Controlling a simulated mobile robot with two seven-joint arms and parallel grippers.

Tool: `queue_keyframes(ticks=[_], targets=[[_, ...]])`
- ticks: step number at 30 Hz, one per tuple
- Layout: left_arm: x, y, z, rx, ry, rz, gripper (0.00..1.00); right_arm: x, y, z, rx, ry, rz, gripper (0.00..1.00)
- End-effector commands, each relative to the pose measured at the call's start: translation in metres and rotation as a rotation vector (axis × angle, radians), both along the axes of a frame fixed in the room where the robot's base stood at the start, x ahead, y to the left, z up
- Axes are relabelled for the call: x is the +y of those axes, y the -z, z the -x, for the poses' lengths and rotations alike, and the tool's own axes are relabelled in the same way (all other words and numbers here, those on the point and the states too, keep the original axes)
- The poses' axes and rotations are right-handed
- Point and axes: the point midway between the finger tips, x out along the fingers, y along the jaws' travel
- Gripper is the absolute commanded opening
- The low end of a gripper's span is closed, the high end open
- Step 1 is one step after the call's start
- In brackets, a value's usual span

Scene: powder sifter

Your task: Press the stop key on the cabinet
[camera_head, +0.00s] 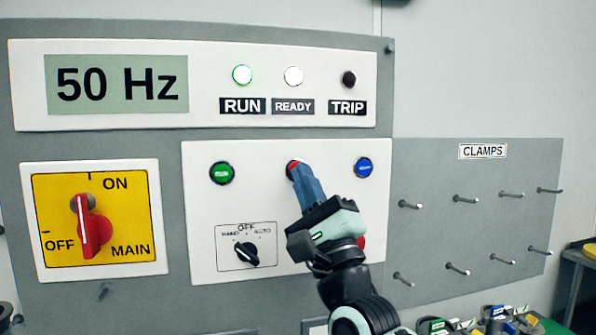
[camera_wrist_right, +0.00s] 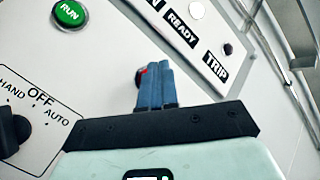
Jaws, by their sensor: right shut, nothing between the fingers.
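The cabinet's white key panel (camera_head: 200,245) holds a green key (camera_head: 222,173) at the left, a blue key (camera_head: 364,167) at the right, and a red key (camera_head: 290,165) between them. My right gripper (camera_head: 297,170) is shut and empty, with its blue fingertips at the red key and covering most of it. In the right wrist view a sliver of the red key (camera_wrist_right: 144,71) shows beside the fingertips (camera_wrist_right: 152,75). I cannot tell whether the fingertips touch or press it. The green key is marked RUN (camera_wrist_right: 69,13) in the wrist view. My left gripper is not in view.
The display reads 50 Hz (camera_head: 122,84). The RUN lamp (camera_head: 242,75) is lit green-white; the TRIP lamp (camera_head: 348,79) is dark. A selector knob (camera_head: 246,254) and a red main switch (camera_head: 92,228) stick out nearby. Another red part (camera_head: 362,242) shows behind my gripper. Pegs (camera_head: 465,199) protrude at right.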

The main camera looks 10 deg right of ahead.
Motion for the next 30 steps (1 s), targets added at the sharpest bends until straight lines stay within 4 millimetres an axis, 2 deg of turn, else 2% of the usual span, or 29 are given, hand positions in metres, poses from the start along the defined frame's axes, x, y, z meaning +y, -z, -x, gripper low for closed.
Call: queue_keyframes(ticks=[30], targets=[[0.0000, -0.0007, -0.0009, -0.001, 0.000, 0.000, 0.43, 0.0004, 0.0000, -0.0086, 0.000, 0.000, 0.000, 0.00]])
